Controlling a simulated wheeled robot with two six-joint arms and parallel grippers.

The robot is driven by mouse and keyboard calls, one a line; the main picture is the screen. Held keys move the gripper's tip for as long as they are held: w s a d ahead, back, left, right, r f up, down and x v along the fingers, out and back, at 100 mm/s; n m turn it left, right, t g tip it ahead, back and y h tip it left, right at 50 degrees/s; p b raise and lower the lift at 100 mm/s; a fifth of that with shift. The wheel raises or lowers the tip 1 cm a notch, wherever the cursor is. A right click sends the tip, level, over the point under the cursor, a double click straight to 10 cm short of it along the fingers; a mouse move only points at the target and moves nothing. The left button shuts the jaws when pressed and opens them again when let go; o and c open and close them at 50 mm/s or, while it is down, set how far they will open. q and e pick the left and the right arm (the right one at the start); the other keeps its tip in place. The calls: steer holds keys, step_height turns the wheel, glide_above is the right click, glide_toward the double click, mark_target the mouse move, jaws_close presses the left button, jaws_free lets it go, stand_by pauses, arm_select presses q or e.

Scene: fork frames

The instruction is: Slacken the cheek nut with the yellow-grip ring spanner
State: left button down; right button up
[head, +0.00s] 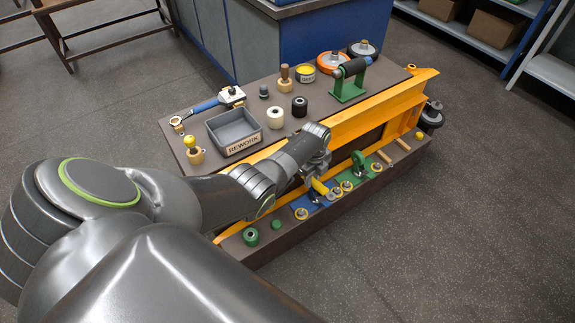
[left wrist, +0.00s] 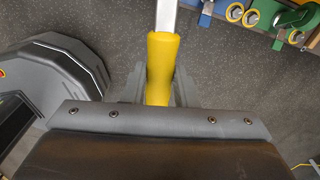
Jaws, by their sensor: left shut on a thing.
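My left gripper (head: 314,172) is over the front part of the bench, shut on the yellow grip of the ring spanner (head: 320,187). In the left wrist view the yellow grip (left wrist: 161,65) stands between my two fingers, with the bare metal shank running out of the top edge. The spanner's ring end is outside that view. A blue mount (head: 301,211) and a green mount (head: 358,163) stand on the front strip, with several yellow-rimmed wheels beside them. I cannot make out which part is the cheek nut. My right gripper is not in view.
An orange beam (head: 375,115) runs along the bench (head: 185,155). Behind it are a grey REWORK tray (head: 233,130), a blue-handled tool (head: 205,105), rollers and a green stand (head: 348,92) with a dark roller.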

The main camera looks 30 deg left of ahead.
arm_select(q)
steer(key=shift+r+p, duration=0.55)
steer(key=shift+p, duration=0.05)
stand_by(0.7)
steer(key=shift+r+p, duration=1.45)
steer(key=shift+p, duration=0.1)
step_height(320, 180, up, 4)
steer(key=p, duration=0.4)
stand_by(0.7)
